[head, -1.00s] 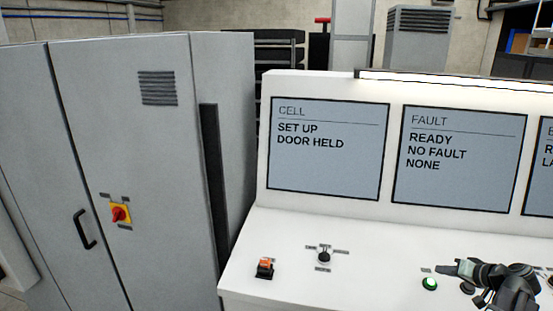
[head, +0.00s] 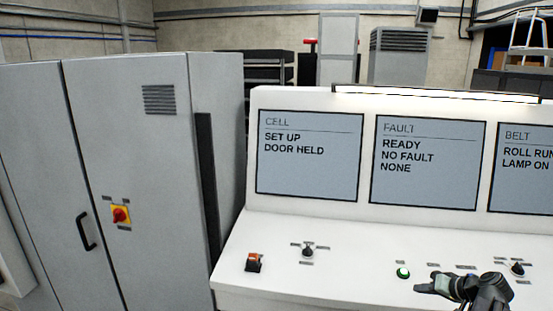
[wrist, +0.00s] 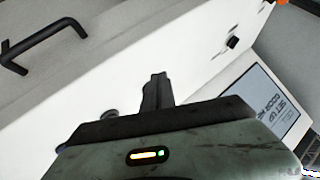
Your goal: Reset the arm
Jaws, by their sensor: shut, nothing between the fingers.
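My gripper (head: 424,288) shows at the lower right of the head view, above the white console's sloping desk (head: 330,265). Its fingers are shut with nothing between them and point left. In the wrist view my gripper (wrist: 157,82) stands in the middle, its fingers together. A lit green button (head: 403,273) sits just left of and beyond the fingers in the head view. The arm hides part of the desk at the right.
Displays read CELL (head: 310,170), FAULT (head: 428,180) and BELT (head: 520,175). An orange-topped switch (head: 254,262) and a black selector knob (head: 307,252) are on the desk's left. Another knob (head: 517,268) is at right. A grey cabinet (head: 150,180) with a red-yellow switch (head: 120,215) stands left.

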